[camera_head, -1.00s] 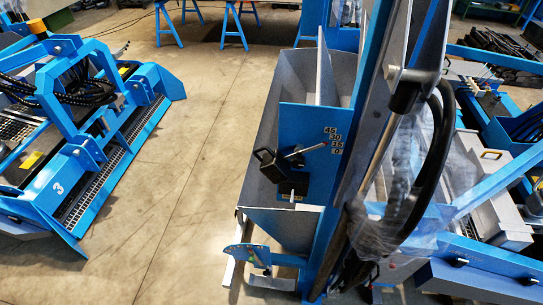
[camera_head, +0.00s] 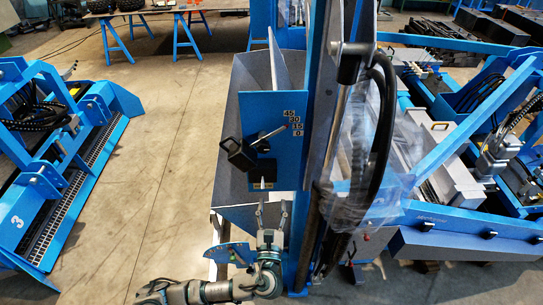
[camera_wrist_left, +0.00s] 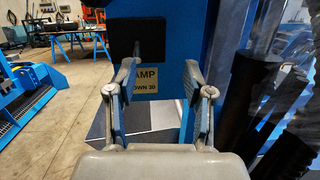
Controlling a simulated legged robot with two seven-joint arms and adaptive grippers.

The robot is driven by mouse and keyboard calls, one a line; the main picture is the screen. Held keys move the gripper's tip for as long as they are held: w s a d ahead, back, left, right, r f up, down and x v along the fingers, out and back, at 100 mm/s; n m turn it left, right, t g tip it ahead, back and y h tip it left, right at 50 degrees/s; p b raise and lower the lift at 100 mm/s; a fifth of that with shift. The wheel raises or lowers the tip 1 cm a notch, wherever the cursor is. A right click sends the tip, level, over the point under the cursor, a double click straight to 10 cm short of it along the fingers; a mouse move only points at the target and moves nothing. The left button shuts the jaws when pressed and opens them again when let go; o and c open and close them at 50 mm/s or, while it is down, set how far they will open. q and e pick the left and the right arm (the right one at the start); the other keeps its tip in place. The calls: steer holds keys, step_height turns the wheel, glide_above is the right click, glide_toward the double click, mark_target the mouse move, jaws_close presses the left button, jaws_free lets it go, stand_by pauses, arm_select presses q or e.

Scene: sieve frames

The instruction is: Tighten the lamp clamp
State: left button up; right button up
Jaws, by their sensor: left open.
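A blue panel (camera_head: 275,108) on the tall machine carries a black block-shaped handle (camera_head: 238,153) and a thin metal lever (camera_head: 271,133). The lever points toward a scale (camera_head: 294,122) marked 45, 30, 15, 0. A small label (camera_head: 262,185) sits lower on the panel; in the left wrist view the label (camera_wrist_left: 146,78) reads "AMP" and "OWN 30", its left part hidden by a finger. My left gripper (camera_head: 271,208) is open and empty, below the label. In the left wrist view the black handle (camera_wrist_left: 137,36) shows above and between its fingers. My right gripper is not in view.
A grey metal hopper (camera_head: 230,188) stands behind and left of the panel. Black hoses (camera_head: 382,120) and clear plastic wrap (camera_head: 355,170) hang at the right. A blue machine marked 3 (camera_head: 60,175) stands at the left, with bare concrete floor (camera_head: 165,150) between.

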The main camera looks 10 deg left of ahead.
arm_select(q)
steer(key=s+a+r+m+t, duration=0.1)
steer(key=s+r+t, duration=0.1)
steer(key=s+r, duration=0.55)
steer(key=y+p, duration=0.1)
steer(key=p, duration=0.2)
glide_toward(263, 151)
steer(key=x, duration=0.9)
steer(key=shift+w+r, duration=0.1)
steer(key=shift+w, duration=0.1)
steer(key=shift+w+a+r, duration=0.2)
steer(key=shift+w, duration=0.45)
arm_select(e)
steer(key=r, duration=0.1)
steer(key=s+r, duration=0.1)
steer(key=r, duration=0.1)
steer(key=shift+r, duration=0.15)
arm_select(q)
steer(key=c, duration=0.9)
